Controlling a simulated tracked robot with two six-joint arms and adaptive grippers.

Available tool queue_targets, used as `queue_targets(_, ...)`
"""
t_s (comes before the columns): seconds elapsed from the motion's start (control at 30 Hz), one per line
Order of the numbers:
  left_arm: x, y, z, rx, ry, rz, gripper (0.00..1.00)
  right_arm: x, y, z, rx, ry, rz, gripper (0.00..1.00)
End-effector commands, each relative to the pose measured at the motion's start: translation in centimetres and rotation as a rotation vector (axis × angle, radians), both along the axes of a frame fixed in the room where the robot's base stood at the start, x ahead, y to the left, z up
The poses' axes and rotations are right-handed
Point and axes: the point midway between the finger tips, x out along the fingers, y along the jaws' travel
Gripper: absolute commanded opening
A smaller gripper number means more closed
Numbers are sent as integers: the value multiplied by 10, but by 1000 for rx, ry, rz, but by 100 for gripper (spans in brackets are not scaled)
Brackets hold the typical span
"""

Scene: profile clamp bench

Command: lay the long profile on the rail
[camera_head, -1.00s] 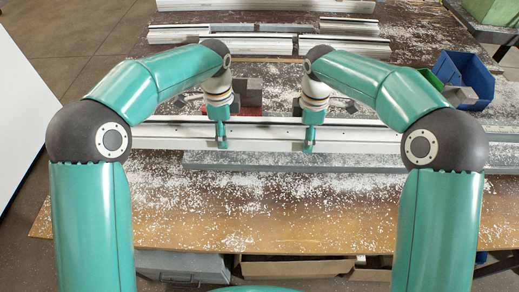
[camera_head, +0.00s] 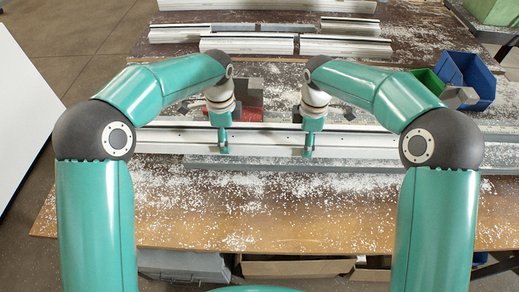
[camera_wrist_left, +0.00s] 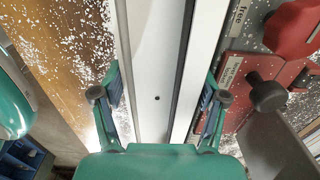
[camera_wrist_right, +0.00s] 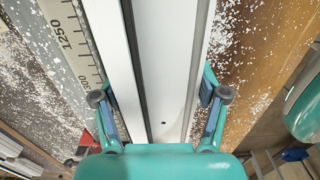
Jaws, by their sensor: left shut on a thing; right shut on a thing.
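The long white profile (camera_head: 265,140) lies crosswise in the head view, with a dark groove along it. My left gripper (camera_head: 222,149) and my right gripper (camera_head: 308,151) point down and are shut on it, a short way apart. The profile runs between the fingers in the left wrist view (camera_wrist_left: 157,60) and the right wrist view (camera_wrist_right: 168,60). A long grey bar (camera_head: 350,167), perhaps part of the rail, shows along the profile's near side. I cannot tell whether the profile touches what is beneath it.
A scale strip (camera_wrist_right: 68,35) marked 1250 lies alongside. Shorter profiles (camera_head: 247,43) lie at the back. A blue bin (camera_head: 470,75) stands back right. White chips litter the wooden bench front (camera_head: 270,215).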

Motion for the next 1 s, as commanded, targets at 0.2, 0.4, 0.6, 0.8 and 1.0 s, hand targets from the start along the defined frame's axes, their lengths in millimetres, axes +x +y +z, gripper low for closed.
queue_targets(0.2,1,-1,1,-1,-4,0,3,1,0,1,1,-3,-1,3)
queue_targets(0.4,0,-1,0,0,0,-1,94,0,0,0,1,0,-1,94)
queue_targets(0.6,1,-1,0,0,-2,-1,98,1,-1,0,1,-3,-1,98)
queue_targets(0.8,1,-1,0,0,-2,-1,98,1,-1,0,1,-3,-2,98)
queue_targets(1.0,1,-1,0,0,-2,-1,98,1,-1,0,1,-3,-2,98)
